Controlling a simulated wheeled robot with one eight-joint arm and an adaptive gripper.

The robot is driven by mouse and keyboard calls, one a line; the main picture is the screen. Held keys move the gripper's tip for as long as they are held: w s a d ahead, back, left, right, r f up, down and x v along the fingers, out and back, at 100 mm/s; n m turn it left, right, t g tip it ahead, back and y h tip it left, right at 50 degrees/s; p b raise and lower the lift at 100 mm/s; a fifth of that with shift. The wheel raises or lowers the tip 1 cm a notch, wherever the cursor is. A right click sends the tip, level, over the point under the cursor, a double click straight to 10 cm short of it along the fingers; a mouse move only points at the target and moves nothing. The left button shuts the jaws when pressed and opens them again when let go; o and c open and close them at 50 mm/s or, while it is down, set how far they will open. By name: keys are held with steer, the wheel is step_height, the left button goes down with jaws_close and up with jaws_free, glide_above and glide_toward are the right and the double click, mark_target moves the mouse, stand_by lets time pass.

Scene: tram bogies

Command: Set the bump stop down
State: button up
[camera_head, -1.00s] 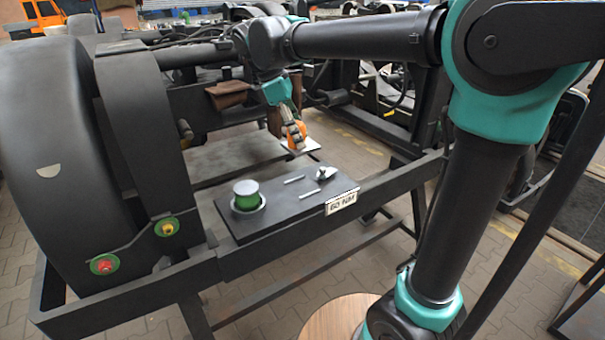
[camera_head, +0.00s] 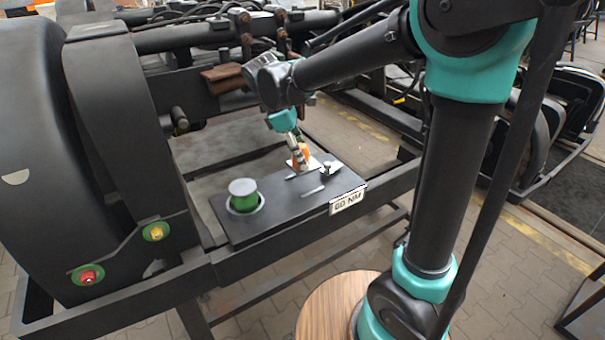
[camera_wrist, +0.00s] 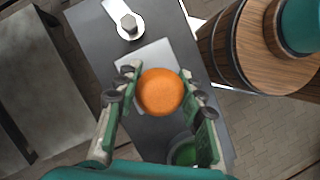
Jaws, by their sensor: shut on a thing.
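The bump stop is an orange rounded piece (camera_wrist: 159,92), and its top faces the wrist camera. My gripper (camera_wrist: 158,88) is shut on it, with one finger on each side. In the head view my gripper (camera_head: 299,158) points down at the far side of the dark tabletop (camera_head: 270,222), with the orange bump stop (camera_head: 304,151) at its tip. A pale square plate (camera_wrist: 145,60) lies below the bump stop in the wrist view. I cannot tell whether the bump stop touches the plate.
A green cylinder with a grey top (camera_head: 243,194) stands near the tabletop's left end. A bolt on a pale plate (camera_head: 327,168) and thin silver pins (camera_head: 313,190) lie near the gripper. A "60 NM" sign (camera_head: 347,200) hangs at the front edge. A large wheel (camera_head: 30,150) stands left.

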steer(key=shift+f, duration=3.4)
steer(key=o, duration=1.3)
steer(key=shift+f, duration=0.1)
steer(key=shift+o, duration=0.2)
